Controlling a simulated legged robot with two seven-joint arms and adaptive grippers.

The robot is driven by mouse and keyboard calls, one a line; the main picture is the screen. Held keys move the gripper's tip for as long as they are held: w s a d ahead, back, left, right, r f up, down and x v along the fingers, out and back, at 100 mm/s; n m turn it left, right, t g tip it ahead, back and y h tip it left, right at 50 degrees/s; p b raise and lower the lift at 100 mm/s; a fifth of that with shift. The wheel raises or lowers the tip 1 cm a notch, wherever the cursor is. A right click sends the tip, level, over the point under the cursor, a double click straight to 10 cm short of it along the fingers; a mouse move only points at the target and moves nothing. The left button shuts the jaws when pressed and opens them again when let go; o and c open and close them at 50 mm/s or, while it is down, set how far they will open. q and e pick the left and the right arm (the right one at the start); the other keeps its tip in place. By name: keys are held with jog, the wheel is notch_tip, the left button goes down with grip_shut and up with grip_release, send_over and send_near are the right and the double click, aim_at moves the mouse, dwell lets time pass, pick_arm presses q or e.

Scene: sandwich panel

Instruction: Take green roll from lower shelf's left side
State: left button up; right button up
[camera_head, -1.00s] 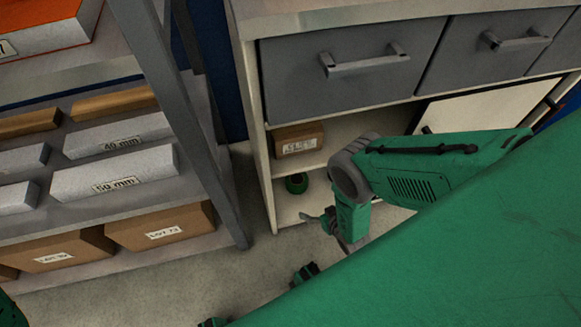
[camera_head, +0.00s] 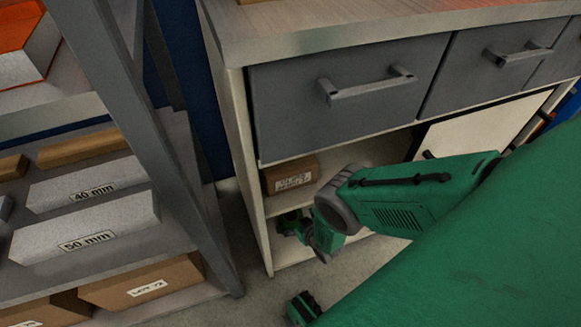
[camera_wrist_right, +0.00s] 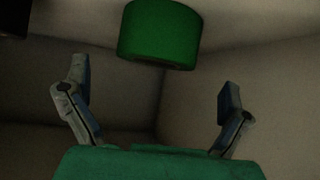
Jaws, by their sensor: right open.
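The green roll (camera_wrist_right: 158,35) shows in the right wrist view as a short green cylinder at the top centre. It lies beyond the fingertips and above the gap between them, not touching either finger. My right gripper (camera_wrist_right: 153,82) is open and empty, its two fingers spread wide. In the head view my right gripper (camera_head: 289,226) reaches into the left side of the lower shelf (camera_head: 288,254). There the gripper and wrist crowd the roll's spot, and I cannot clearly separate the roll from them. My left gripper is not in view.
A cardboard box (camera_head: 290,178) sits on the shelf board just above my right gripper. The cabinet's left side wall (camera_head: 246,165) is close to the gripper. Grey drawers (camera_head: 345,95) are above. A rack (camera_head: 150,130) with boxes stands at left.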

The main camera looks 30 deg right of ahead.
aim_at(292, 216)
jog(key=b+x, duration=0.2)
jog(key=x, duration=0.2)
jog(key=shift+s+d+f+b, duration=0.15)
jog(key=shift+d+f+b, duration=0.05)
jog(key=shift+b, duration=0.15)
jog(key=shift+w+f, duration=0.15)
jog(key=shift+w, duration=0.25)
jog(key=c, duration=1.2)
